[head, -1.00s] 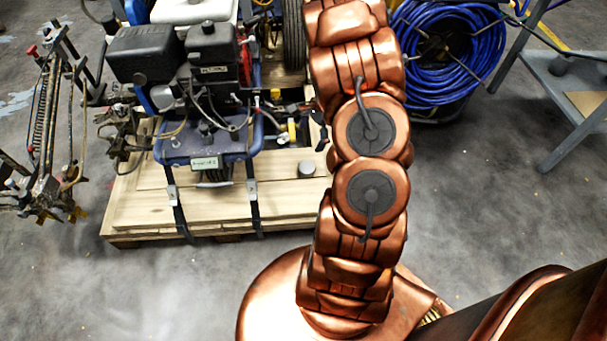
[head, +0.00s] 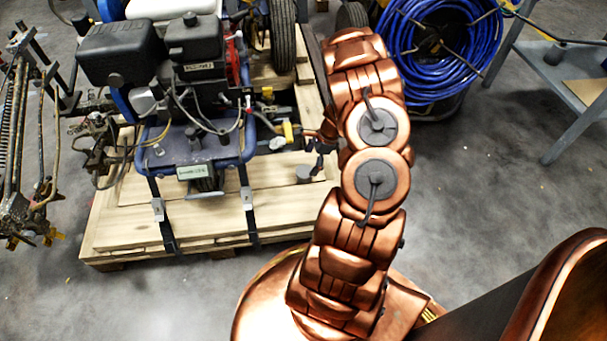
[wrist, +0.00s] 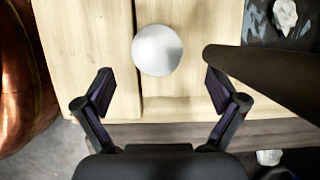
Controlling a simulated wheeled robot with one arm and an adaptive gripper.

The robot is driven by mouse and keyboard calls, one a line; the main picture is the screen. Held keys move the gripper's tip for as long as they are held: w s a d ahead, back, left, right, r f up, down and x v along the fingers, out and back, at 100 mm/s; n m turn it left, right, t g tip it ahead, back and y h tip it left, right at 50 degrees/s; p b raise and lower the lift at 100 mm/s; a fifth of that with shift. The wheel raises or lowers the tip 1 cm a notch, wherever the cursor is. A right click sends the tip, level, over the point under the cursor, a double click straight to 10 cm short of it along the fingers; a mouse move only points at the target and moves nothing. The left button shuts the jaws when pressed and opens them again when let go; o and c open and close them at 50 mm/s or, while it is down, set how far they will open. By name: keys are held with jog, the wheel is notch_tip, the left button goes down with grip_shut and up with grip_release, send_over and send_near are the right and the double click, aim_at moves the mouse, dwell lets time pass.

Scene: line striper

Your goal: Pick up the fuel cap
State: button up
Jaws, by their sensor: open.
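The fuel cap (wrist: 157,50) shows in the wrist view as a round, pale grey disc on light wooden boards. In the head view a small grey cap (head: 304,173) sits on the pallet, right of the engine. My gripper (wrist: 160,88) is open and empty in the wrist view. Its two dark fingers are spread wide, and the cap lies ahead of the gap between them, toward the top of the picture. No finger appears to touch it. In the head view the gripper is small, dark and partly hidden by my copper arm.
The line striper (head: 200,110) stands on the wooden pallet (head: 125,225), strapped down. A dark bar (wrist: 265,75) reaches in from the right, close to the right finger in the wrist view. A blue hose reel (head: 440,50) and a grey metal table (head: 570,85) stand at the right.

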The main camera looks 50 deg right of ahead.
aim_at(305, 171)
jog(key=b+x, duration=0.1)
jog(key=x, duration=0.2)
jog(key=shift+s+a+f, duration=0.1)
jog(key=shift+s+a, duration=0.05)
jog(key=shift+b+x, duration=0.45)
jog(key=shift+x, duration=0.3)
jog(key=shift+c, duration=0.3)
jog(key=c, duration=1.3)
